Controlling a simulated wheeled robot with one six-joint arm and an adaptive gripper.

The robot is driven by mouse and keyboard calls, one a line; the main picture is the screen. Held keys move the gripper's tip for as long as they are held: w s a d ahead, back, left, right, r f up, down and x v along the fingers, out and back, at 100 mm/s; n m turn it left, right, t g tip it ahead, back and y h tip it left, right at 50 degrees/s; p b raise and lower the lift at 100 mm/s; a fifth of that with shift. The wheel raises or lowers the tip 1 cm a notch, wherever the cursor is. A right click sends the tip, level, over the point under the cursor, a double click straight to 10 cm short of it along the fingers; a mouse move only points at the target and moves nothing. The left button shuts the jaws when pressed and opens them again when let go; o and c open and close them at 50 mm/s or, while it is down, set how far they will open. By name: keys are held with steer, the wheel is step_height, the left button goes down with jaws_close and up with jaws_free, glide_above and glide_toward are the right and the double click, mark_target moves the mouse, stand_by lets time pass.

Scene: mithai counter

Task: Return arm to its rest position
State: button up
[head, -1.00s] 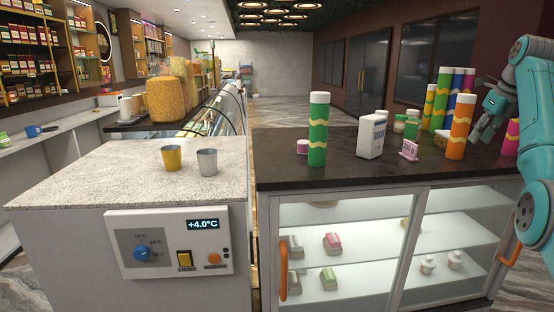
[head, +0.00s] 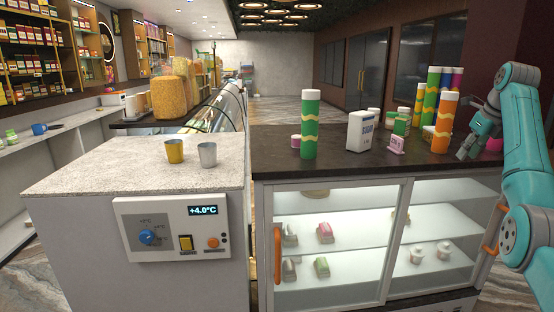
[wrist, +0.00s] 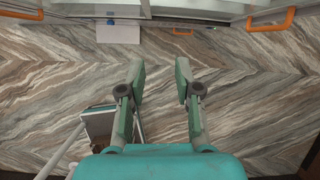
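My teal arm (head: 520,140) stands at the right edge of the head view, bent at the elbow. My gripper (head: 468,152) hangs from it and looks downward, in front of the right end of the dark counter in the picture. In the wrist view my gripper (wrist: 160,75) has its two fingers spread apart, with only the marbled floor (wrist: 225,95) seen between them. It holds nothing.
Tall tubes, a green one (head: 310,125) and an orange one (head: 444,122), stand on the dark counter (head: 345,172) with a white box (head: 360,131). Two cups, yellow (head: 174,151) and grey (head: 207,154), stand on the pale counter (head: 100,175). Orange door handles (wrist: 270,20) stick out.

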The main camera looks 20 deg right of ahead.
steer(key=w+a+f+n+t, duration=0.1)
steer(key=w+a+f+n, duration=0.25)
steer(key=f, duration=0.85)
steer(key=w+a+f+n+h, duration=0.15)
steer(key=a+f, duration=0.35)
steer(key=f, duration=0.7)
steer(key=w+a+f+n+t+y, duration=0.1)
steer(key=w+a+f+n, duration=0.25)
steer(key=f, duration=0.85)
steer(key=s+a+f+n+t+h, duration=0.1)
steer(key=s+a+f+n, duration=0.4)
steer(key=a+f, duration=0.55)
steer(key=s+a+f+n+t, duration=0.1)
steer(key=s+a+f+n, duration=0.2)
steer(key=s+a+f, duration=0.55)
steer(key=s+a+f+n+t, duration=0.25)
steer(key=s+a+n, duration=0.25)
steer(key=s+a, duration=0.6)
steer(key=s+a+f+n+t, duration=0.1)
steer(key=s+a+f+n, duration=0.3)
steer(key=s+a, duration=0.6)
steer(key=s+a+r+n+t+y, duration=0.1)
steer(key=s+a+r+n, duration=0.1)
steer(key=s+r+n, duration=0.4)
steer(key=s+a+r+n+t+y, duration=0.1)
steer(key=s+r+n, duration=0.4)
steer(key=s+r, duration=1.1)
steer(key=shift+s+a+n+t, duration=0.35)
steer(key=shift+s+a+t, duration=0.1)
steer(key=shift+s+a, duration=0.65)
